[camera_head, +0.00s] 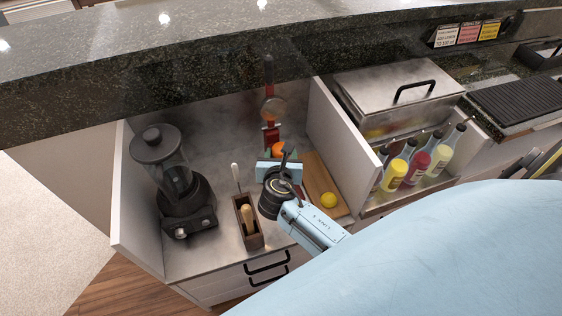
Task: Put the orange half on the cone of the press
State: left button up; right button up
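The press (270,134) stands at the back of the steel counter, with a red body, a round metal part and a dark lever pointing up. An orange piece (277,149), seemingly the orange half, shows low in front of the press, just beyond my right gripper (272,166). My gripper and wrist hide its lower part. I cannot tell whether it is between the fingers or resting on the press. The cone cannot be made out. The fingers are largely hidden by the wrist, so their opening is unclear. My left gripper is not in view.
A blender (178,185) stands at the left. A wooden holder (248,222) with tools is left of my wrist. A yellow lemon (328,200) lies on a wooden board (318,176) at right. Bottles (417,166) stand beyond the partition (338,140). The stone bar top (150,65) overhangs behind.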

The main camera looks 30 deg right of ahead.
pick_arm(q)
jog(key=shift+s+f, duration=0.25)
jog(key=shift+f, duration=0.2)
pick_arm(e)
jog(key=shift+f, duration=0.95)
jog(key=shift+f+b, duration=0.25)
jog(key=shift+b, duration=0.05)
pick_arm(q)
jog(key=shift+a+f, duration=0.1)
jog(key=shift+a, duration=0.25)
pick_arm(e)
jog(key=o, duration=1)
jog(key=shift+c, duration=0.2)
jog(key=shift+r, duration=0.15)
jog(key=shift+s+a+r, duration=0.1)
jog(key=shift+s+r, duration=0.05)
jog(key=shift+r, duration=0.05)
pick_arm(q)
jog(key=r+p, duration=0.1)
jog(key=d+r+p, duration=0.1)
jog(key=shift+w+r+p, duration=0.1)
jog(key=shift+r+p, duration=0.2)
pick_arm(e)
jog(key=v, duration=1.1)
jog(key=shift+s, duration=0.25)
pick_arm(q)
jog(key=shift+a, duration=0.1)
pick_arm(e)
jog(key=shift+a, duration=0.15)
